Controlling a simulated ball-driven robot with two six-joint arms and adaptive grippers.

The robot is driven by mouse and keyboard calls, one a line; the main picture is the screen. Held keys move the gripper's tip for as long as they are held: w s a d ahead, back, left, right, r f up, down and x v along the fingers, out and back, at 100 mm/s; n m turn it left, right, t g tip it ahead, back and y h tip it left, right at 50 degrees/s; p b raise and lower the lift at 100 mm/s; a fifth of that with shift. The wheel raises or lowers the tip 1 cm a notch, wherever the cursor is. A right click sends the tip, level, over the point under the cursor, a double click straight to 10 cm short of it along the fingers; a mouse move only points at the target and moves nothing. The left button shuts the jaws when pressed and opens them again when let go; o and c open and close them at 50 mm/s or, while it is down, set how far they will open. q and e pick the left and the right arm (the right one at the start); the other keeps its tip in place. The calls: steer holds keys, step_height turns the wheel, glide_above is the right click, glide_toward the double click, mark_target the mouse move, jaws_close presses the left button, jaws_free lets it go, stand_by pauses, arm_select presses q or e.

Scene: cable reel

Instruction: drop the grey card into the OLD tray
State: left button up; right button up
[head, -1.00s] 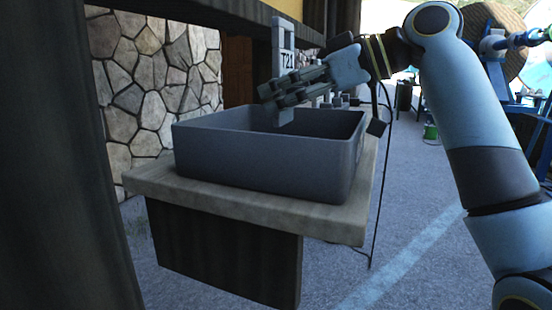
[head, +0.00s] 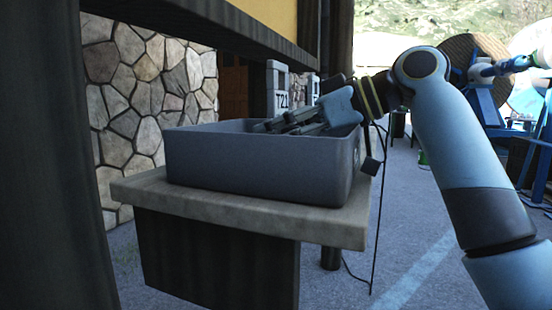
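The grey card (head: 278,80), marked T21 and with a slot near its top, stands upright at the far side of the grey tray (head: 255,170). My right gripper (head: 272,126) reaches in from the right, its fingers pointing left, low at the tray's opening. It appears shut on the card, which rises above the fingers. The card's lower part is hidden behind the fingers and the tray's front wall. No readable OLD label shows on the tray. My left gripper is not in view.
The tray sits on a pale stone-topped stand (head: 240,215). A dark post (head: 50,150) stands at the left and a dark beam (head: 210,25) crosses above. A black cable (head: 379,220) hangs right of the tray. A stone wall (head: 145,95) is behind.

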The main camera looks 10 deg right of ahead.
steer(key=o, duration=1.5)
steer(key=v, duration=1)
steer(key=shift+s+d, duration=0.1)
steer(key=shift+d, duration=0.15)
steer(key=shift+v, duration=0.75)
steer(key=shift+r, duration=0.1)
